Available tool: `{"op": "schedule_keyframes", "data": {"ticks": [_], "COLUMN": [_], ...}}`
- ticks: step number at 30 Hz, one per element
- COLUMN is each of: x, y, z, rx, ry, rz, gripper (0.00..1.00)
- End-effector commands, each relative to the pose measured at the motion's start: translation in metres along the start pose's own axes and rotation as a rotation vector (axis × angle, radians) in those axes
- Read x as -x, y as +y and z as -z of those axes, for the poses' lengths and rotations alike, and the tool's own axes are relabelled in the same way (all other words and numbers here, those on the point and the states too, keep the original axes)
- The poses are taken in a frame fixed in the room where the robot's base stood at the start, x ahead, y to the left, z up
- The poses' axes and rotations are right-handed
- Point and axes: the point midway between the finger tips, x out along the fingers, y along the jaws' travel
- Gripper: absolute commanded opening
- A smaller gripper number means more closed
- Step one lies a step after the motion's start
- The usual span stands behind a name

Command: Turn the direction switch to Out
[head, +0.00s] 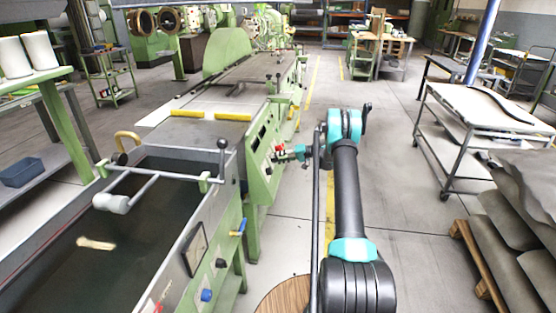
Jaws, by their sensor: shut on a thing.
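The green extruder's control panel (264,158) is on the machine side facing the aisle, left of my arm. It carries small red and dark controls. My gripper (285,156) reaches left to this panel and is shut on a small control there, which appears to be the direction switch. The fingers hide the switch, so its position and its Out marking cannot be read. A red control (279,148) shows just above the fingertips.
A long open trough (130,215) with a crossbar is at the lower left. A grey cart (480,107) and stacked sheets on a pallet (510,215) stand at the right. The floor aisle (400,200) between is clear.

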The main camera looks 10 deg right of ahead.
Motion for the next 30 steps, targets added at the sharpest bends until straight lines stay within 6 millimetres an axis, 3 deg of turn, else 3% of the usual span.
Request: {"op": "schedule_keyframes", "data": {"ticks": [17, 18, 21, 23, 30], "x": [0.0012, 0.0012, 0.0010, 0.0008, 0.0005], "y": [0.0008, 0.0008, 0.0007, 0.0006, 0.0003], "z": [0.0006, 0.0006, 0.0005, 0.0004, 0.0002], "rx": [-0.034, -0.034, -0.034, -0.034, -0.033], "ry": [0.004, 0.004, 0.003, 0.003, 0.002], "rz": [-0.001, -0.001, -0.001, -0.001, -0.001], "gripper": [0.00, 0.30, 0.43, 0.49, 0.49]}}
